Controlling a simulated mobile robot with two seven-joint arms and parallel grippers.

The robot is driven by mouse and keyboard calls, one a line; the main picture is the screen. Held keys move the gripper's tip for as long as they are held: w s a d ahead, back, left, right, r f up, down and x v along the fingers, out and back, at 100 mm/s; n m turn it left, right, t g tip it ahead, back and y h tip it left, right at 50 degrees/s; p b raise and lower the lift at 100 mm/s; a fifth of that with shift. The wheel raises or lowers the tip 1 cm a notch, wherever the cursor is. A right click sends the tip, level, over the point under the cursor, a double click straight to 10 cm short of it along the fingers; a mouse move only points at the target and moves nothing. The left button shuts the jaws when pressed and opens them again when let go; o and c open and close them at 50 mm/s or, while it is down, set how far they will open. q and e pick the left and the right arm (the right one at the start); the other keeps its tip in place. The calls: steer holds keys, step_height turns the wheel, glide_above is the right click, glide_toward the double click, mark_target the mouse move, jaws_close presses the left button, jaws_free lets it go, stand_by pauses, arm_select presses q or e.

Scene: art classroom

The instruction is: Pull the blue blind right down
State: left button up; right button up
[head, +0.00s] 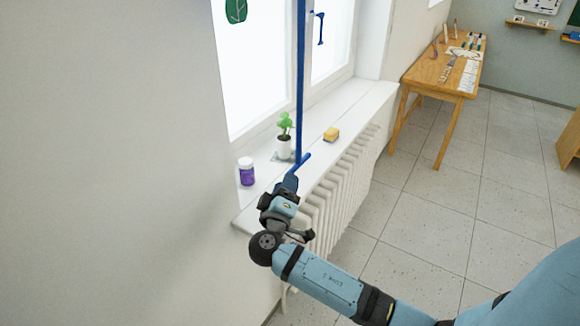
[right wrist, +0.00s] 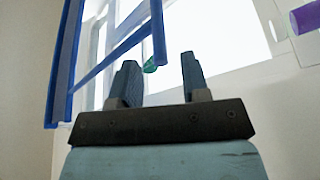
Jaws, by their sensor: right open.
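The blue blind (head: 300,80) shows in the head view as a thin upright blue strip in front of the window, its top out of frame. A short blue bar (head: 301,162) sticks out at its lower end. My right gripper (head: 291,183) is just below and in front of this bar, over the sill. In the right wrist view the blind's blue parts (right wrist: 64,70) lie ahead and to the left. The open right fingers (right wrist: 160,84) are empty, with a blue end piece (right wrist: 158,32) beyond the gap. I cannot tell if they touch it. My left gripper is out of view.
A radiator (head: 340,185) is below. A wooden table (head: 440,70) stands farther back; the tiled floor between is clear.

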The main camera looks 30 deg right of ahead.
mark_target(290, 170)
steer(key=shift+p+x, duration=0.55)
steer(key=shift+x, duration=1.65)
jaws_close()
